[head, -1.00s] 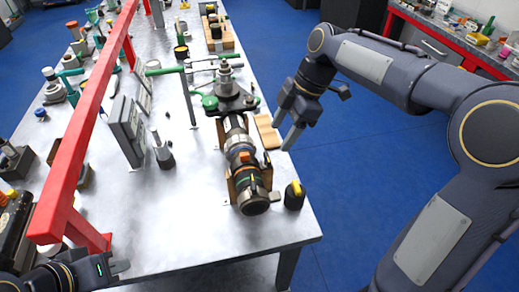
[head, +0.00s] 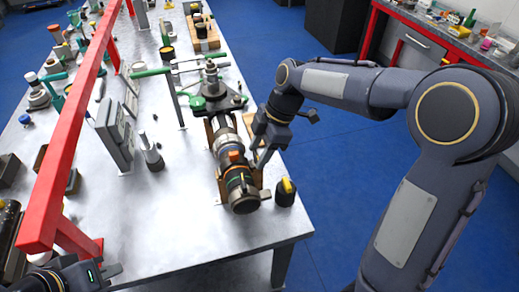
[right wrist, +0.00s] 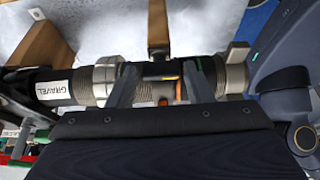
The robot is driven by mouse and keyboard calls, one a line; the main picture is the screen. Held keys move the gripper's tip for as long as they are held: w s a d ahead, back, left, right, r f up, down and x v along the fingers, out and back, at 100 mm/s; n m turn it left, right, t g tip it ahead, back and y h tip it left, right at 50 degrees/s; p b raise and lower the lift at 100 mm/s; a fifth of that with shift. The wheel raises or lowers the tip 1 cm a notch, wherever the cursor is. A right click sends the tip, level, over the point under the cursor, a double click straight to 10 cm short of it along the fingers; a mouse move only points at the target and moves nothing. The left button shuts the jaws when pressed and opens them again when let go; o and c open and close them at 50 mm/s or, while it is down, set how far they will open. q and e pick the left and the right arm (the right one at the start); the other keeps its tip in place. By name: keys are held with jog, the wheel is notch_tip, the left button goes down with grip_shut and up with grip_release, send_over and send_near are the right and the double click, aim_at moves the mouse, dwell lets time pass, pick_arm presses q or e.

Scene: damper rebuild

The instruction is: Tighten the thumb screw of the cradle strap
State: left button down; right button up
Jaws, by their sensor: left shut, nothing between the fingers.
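The damper (head: 231,160) lies lengthwise in its cradle (head: 222,188) near the table's front right. An orange piece (head: 234,156) shows on its upper side; it may belong to the strap. My right gripper (head: 262,160) is beside the damper's right side. In the right wrist view its two fingers (right wrist: 160,88) are apart, in front of the damper body (right wrist: 78,85), which has a "GRAVEL" label. An orange piece (right wrist: 177,91) shows between the fingers, near the right one. I cannot make out the thumb screw for certain. My left gripper (head: 108,272) is shut and empty at the lower left.
A red rail (head: 75,120) runs along the left of the table. A black block with a yellow top (head: 285,192) stands right of the damper. A green-armed fixture (head: 212,92) is behind it. The table's front middle (head: 160,220) is clear.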

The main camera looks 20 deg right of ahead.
jog(key=c, duration=0.6)
jog(key=shift+m+t+b, duration=0.3)
jog(key=shift+m+b, duration=0.15)
jog(key=shift+m, duration=0.25)
jog(key=o, duration=1)
jog(key=shift+r, duration=0.1)
jog(key=v, duration=0.7)
jog(key=shift+s+d+r, duration=0.1)
jog(key=shift+d+r, duration=0.1)
jog(key=shift+r, duration=0.1)
